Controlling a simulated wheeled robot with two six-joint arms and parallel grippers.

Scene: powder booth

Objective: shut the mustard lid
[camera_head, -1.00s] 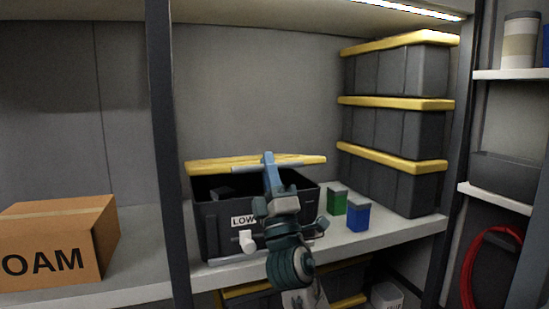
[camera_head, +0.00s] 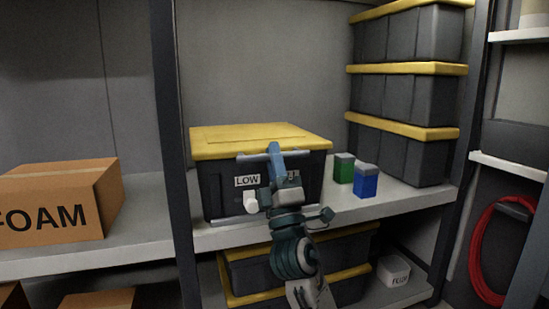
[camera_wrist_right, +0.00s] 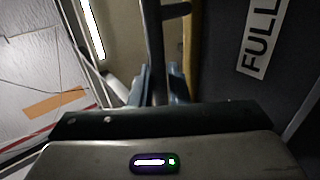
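The mustard lid (camera_head: 260,138) lies flat over the dark bin (camera_head: 228,190) on the shelf. No gap shows between them in the head view. A grey bar handle (camera_head: 248,158) runs along the lid's front edge. My right gripper (camera_head: 275,153) is at this handle, in front of the bin. In the right wrist view its fingers (camera_wrist_right: 160,85) flank the handle (camera_wrist_right: 154,40) closely and appear shut on it. The lid's edge (camera_wrist_right: 192,45) runs beside the handle there. The bin's front label is partly hidden by my right gripper. My left gripper is not in view.
A green box (camera_head: 343,169) and a blue box (camera_head: 365,182) stand right of the bin. Lidded bins (camera_head: 403,155) are stacked behind them. A dark post (camera_head: 170,150) separates the bin from a cardboard box (camera_head: 60,205). More bins (camera_head: 300,270) sit below the shelf.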

